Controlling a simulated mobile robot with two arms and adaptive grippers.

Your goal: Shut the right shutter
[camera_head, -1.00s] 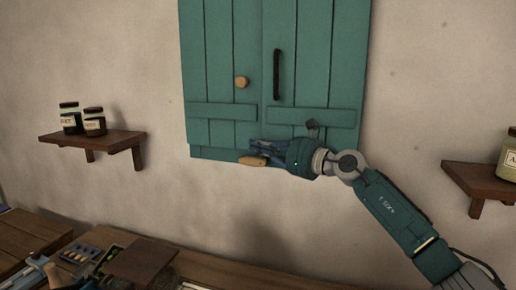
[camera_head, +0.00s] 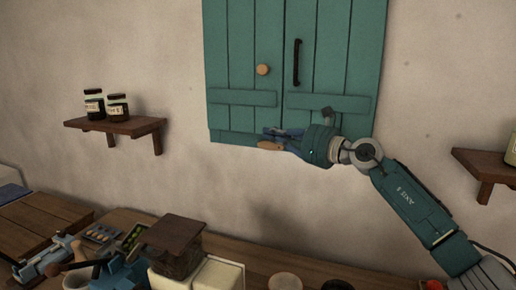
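The right shutter (camera_head: 345,55) is a teal plank panel with a black bar handle (camera_head: 297,62). It looks flat and in line with the left shutter (camera_head: 228,50), which has a round wooden knob (camera_head: 262,70). My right gripper (camera_head: 274,139) is at the shutters' lower edge, under the seam between them. Its blue fingers point left, close to the boards; I cannot tell whether they touch. A small wooden piece (camera_head: 271,146) shows just below the fingers. The finger gap is too small to read.
A wall shelf (camera_head: 118,126) with two dark jars is at left; another shelf (camera_head: 490,168) with a jar is at right. The wall between the shelves is clear below the shutters.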

